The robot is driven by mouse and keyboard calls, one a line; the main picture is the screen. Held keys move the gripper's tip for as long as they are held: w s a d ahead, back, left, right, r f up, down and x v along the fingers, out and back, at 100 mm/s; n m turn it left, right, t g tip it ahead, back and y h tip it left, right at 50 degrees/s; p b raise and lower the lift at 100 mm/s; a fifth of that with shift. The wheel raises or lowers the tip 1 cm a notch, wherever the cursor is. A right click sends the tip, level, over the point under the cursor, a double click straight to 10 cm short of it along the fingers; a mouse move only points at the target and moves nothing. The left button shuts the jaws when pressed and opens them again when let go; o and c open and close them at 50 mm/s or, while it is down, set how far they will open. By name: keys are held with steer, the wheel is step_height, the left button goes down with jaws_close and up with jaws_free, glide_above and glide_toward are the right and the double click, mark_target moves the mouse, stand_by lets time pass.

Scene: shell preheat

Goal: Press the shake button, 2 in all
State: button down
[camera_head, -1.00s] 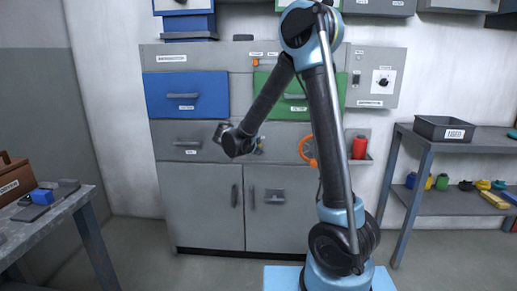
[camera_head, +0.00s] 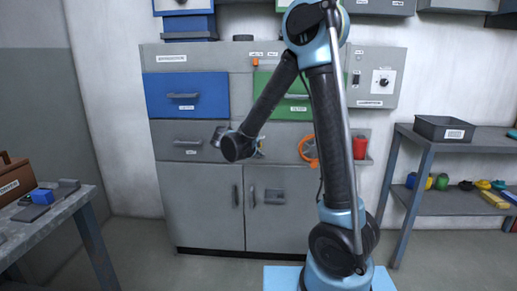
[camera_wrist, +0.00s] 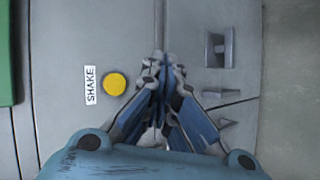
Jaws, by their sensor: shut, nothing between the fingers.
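The shake button is a round yellow button (camera_wrist: 115,84) on a grey panel in the wrist view. A white label reading SHAKE (camera_wrist: 90,85) sits just left of it, its text turned sideways. My gripper (camera_wrist: 164,62) is shut and empty, its fingers together to the right of the button in that view. The fingers do not cover the button; I cannot tell how far they are from the panel. In the head view my gripper (camera_head: 218,136) is small and partly hidden by my wrist, in front of the grey cabinet (camera_head: 209,200). I cannot make out the button clearly there.
A blue drawer (camera_head: 186,95) is at the upper left of the cabinet. A workbench (camera_head: 62,212) stands at left, a shelf (camera_head: 460,203) at right.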

stand_by(0.3)
steer(key=w, duration=0.8)
steer(key=shift+w+d, duration=0.15)
steer(key=shift+w, duration=0.2)
steer(key=shift+w, duration=0.25)
stand_by(1.2)
steer(key=shift+w, duration=0.15)
steer(key=shift+w, duration=0.45)
stand_by(0.8)
steer(key=shift+s, duration=0.9)
steer(key=shift+s, duration=0.15)
